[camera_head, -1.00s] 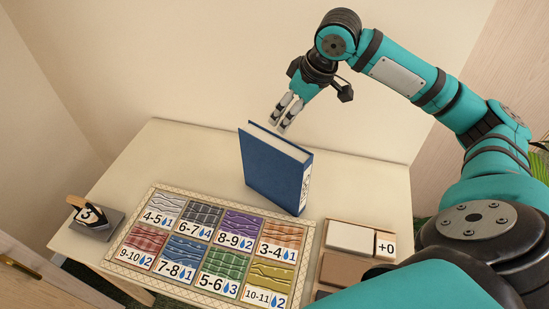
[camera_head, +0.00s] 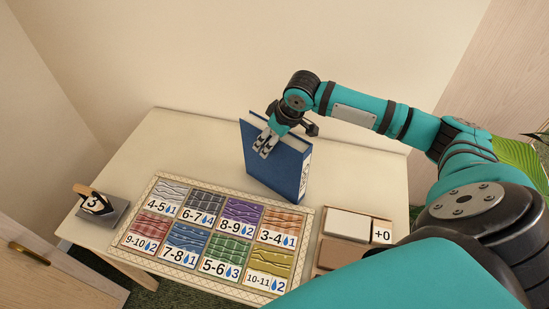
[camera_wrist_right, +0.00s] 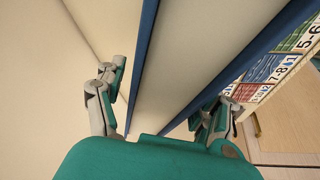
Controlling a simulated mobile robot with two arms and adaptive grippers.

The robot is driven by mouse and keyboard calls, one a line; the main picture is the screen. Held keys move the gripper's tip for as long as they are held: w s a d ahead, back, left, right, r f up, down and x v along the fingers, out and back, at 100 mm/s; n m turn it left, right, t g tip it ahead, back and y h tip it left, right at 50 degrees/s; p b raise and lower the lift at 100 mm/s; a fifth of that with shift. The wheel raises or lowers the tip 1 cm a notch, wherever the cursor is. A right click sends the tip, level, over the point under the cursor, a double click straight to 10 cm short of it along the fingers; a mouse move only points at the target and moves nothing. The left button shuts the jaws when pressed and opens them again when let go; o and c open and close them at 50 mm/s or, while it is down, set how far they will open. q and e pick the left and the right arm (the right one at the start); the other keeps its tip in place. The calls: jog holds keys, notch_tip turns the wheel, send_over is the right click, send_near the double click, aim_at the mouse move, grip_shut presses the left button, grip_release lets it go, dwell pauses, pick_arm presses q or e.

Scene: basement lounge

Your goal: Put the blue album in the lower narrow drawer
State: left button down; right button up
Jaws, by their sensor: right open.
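The blue album (camera_head: 275,175) stands upright on the pale table, toward its back edge, with its spine facing right. My right gripper (camera_head: 264,145) is open at the album's upper edge. In the right wrist view its fingers are spread on either side of the album (camera_wrist_right: 190,60), with the cream page block and blue covers between them. A gap shows beside the left finger; I cannot tell whether the right finger touches the cover. My left gripper is not in view. No drawer can be made out for certain.
The table (camera_head: 160,140) holds a framed board (camera_head: 152,206) of coloured numbered tiles, a stamp-like block (camera_head: 95,205) at left, and a wooden tray (camera_head: 318,262) with pale and brown pieces at right. A wooden front with a brass handle (camera_head: 30,253) is at lower left.

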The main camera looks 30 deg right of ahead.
jog(key=shift+x, duration=0.9)
jog(key=shift+f+p, duration=0.15)
jog(key=shift+p, duration=0.3)
grip_shut()
dwell(0.3)
